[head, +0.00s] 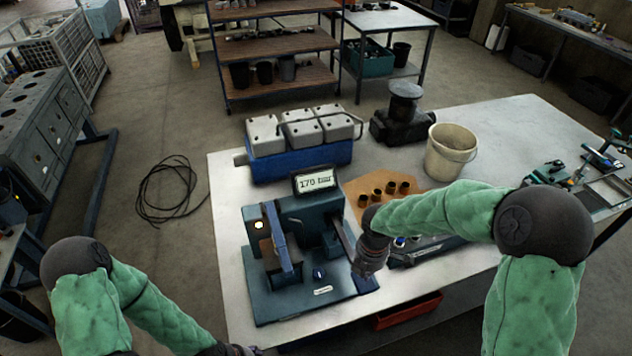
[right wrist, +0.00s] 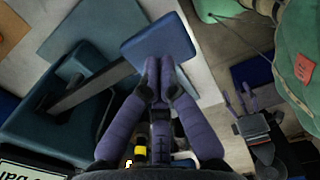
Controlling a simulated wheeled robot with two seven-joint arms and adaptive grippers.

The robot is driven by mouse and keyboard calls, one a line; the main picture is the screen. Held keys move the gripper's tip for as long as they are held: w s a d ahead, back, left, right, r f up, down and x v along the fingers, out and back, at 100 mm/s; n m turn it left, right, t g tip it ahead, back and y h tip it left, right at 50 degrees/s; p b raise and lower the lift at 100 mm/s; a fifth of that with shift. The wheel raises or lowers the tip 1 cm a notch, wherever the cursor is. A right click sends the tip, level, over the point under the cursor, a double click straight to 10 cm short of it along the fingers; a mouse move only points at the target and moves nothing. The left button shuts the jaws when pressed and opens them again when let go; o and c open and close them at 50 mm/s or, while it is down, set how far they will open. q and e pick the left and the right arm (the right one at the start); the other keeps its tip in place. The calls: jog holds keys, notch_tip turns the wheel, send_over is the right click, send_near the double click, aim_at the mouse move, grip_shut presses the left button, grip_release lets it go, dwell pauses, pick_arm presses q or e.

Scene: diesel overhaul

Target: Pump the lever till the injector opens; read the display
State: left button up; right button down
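The blue-grey injector tester (head: 310,270) stands on the table, with its display (head: 315,180) on top appearing to read 170 bar. Its lever (right wrist: 95,88) is a dark bar ending in a blue pad (right wrist: 160,45). My right gripper (right wrist: 158,68) has its fingers together, with the tips at the pad; whether they touch it I cannot tell. In the head view my right gripper (head: 367,270) is mostly hidden by its wrist. My left gripper (right wrist: 238,102) shows small in the right wrist view, fingers apart and empty, off the table's front edge. The injector is hard to make out.
A red drawer (head: 407,310) juts out at the front. The table's left strip is clear.

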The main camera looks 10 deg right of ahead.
jog(key=shift+f+b, duration=3)
jog(key=shift+f, duration=1.3)
jog(key=r+p, duration=0.3)
jog(key=r, duration=0.1)
jog(key=r+p, duration=0.4)
jog(key=shift+s+r, duration=0.2)
jog(key=shift+r, duration=0.15)
notch_tip(320, 180, up, 4)
jog(key=p, duration=0.4)
